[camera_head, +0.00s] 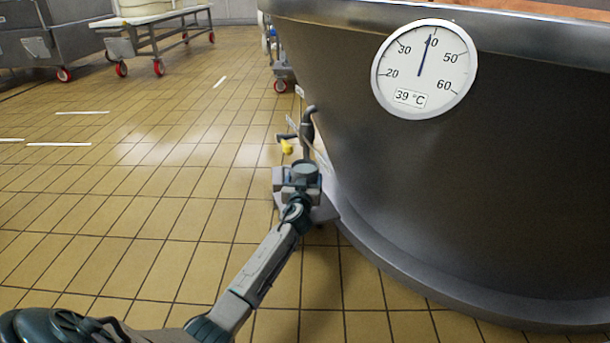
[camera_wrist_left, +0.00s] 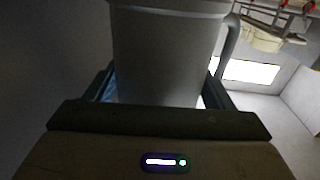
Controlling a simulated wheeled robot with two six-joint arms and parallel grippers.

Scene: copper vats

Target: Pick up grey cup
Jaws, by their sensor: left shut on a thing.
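The grey cup (camera_wrist_left: 165,45) fills the upper middle of the left wrist view, with its handle on the right side. My left gripper (camera_wrist_left: 158,88) is shut on the cup, with a finger on each side of its body. In the head view my left arm reaches forward, and its gripper end (camera_head: 297,180) is beside the large vat. I cannot make out the cup clearly there, as my wrist covers that spot. My right gripper is not in view.
A large dark metal vat (camera_head: 450,170) with a round thermometer (camera_head: 424,69) fills the right side, close to my left arm. Wheeled carts (camera_head: 150,35) stand at the back left. The tiled floor at left is clear.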

